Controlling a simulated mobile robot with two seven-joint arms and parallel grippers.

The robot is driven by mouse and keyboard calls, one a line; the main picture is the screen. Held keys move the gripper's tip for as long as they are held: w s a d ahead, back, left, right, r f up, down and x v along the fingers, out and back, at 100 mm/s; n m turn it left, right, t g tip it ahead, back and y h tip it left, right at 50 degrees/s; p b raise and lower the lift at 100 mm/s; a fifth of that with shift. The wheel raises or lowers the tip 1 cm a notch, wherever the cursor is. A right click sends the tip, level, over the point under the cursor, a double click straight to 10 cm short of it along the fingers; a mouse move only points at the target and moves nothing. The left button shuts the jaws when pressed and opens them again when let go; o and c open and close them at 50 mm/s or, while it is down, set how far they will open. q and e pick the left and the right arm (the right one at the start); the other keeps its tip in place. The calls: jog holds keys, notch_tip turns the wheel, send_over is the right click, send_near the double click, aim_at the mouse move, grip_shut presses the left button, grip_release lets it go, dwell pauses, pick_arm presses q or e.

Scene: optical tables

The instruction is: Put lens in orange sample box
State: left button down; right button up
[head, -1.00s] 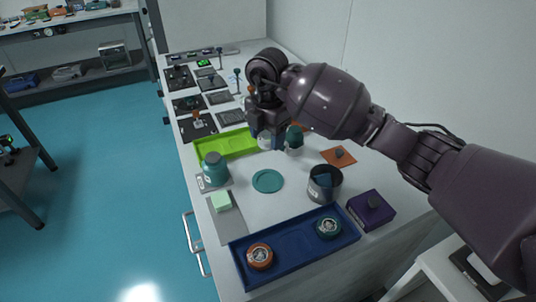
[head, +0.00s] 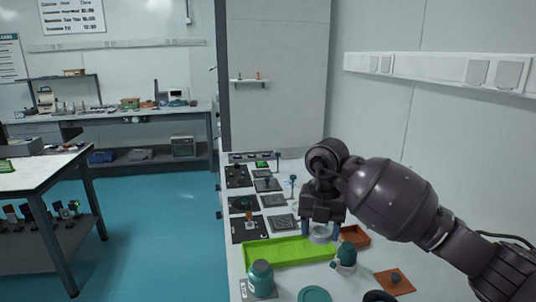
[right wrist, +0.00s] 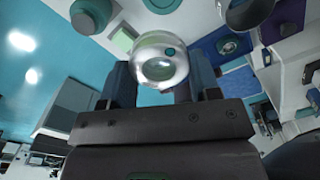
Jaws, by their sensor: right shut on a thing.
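My right gripper (head: 320,228) is shut on the lens (head: 320,235), a clear disc in a pale round mount. The lens hangs below the fingers, over or near the right end of the green tray. In the right wrist view the lens (right wrist: 160,62) sits between the two fingers (right wrist: 155,88). The orange sample box (head: 355,236) is just right of the lens in the head view; the gripper and arm stand partly in front of it. My left gripper is not in view.
A lime green tray (head: 285,251) lies below the gripper. A teal jar (head: 261,278), a dark green-topped bottle (head: 346,256), a teal disc (head: 314,295) and an orange mat (head: 394,282) stand nearer. Dark plates with posted optics fill the table's far part.

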aim_at(321, 242)
jog(key=n, duration=0.3)
jog(key=a+n, duration=0.1)
jog(key=n, duration=0.3)
jog(key=shift+s+r, duration=0.2)
jog(key=n, duration=0.4)
jog(key=shift+s+a+r+n, duration=0.1)
jog(key=shift+s+a+n, duration=0.1)
jog(key=shift+n, duration=0.2)
jog(key=n, duration=0.3)
jog(key=shift+s, duration=0.15)
jog(key=n, duration=0.4)
jog(key=shift+s+f, duration=0.2)
jog(key=shift+s, duration=0.1)
jog(key=n, duration=0.3)
jog(key=shift+s+d+f, duration=0.1)
jog(key=shift+s+f, duration=0.05)
jog(key=shift+s, duration=0.1)
jog(key=n, duration=0.2)
jog(key=s+n, duration=0.1)
jog(key=n, duration=0.1)
jog(key=f+n, duration=0.1)
jog(key=n, duration=0.1)
jog(key=shift+s+d, duration=0.15)
jog(key=shift+d, duration=0.25)
jog(key=s+d+f+n, duration=0.9)
jog(key=n, duration=0.2)
jog(key=shift+d+n, duration=0.25)
jog(key=shift+n, duration=0.05)
jog(key=shift+s+f, duration=0.1)
jog(key=shift+s, duration=0.05)
